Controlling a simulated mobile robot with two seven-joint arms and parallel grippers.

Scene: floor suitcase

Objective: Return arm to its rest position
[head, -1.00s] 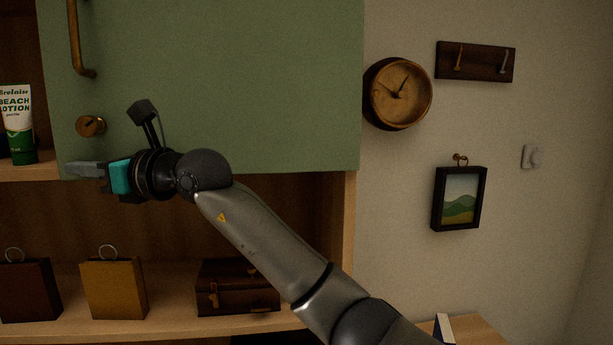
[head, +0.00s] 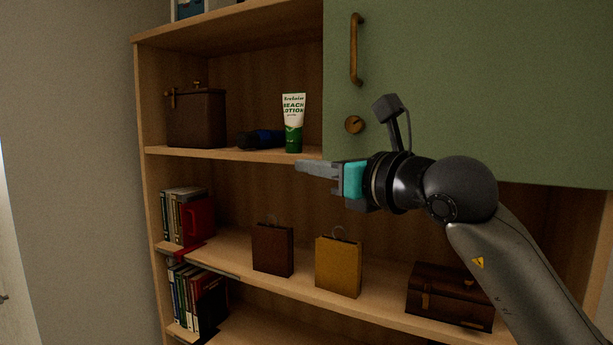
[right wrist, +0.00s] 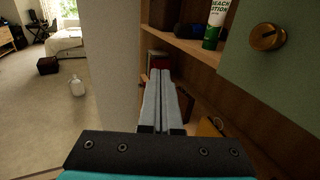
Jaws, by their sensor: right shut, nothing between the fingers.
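My right gripper (head: 318,168) is raised in front of the shelf unit, just below the lower left part of the green door. Its grey fingers point left and are closed together with nothing between them. The fingers also show shut in the right wrist view (right wrist: 161,104). My right arm comes in from the lower right of the head view. My left gripper is not in view.
The green door (head: 460,90) has a brass handle (head: 355,48) and knob (head: 354,124). Shelves hold a lotion tube (head: 293,135), a dark case (head: 197,120), a brown bag (head: 272,249), a yellow bag (head: 338,266), a small chest (head: 450,297) and books (head: 172,218).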

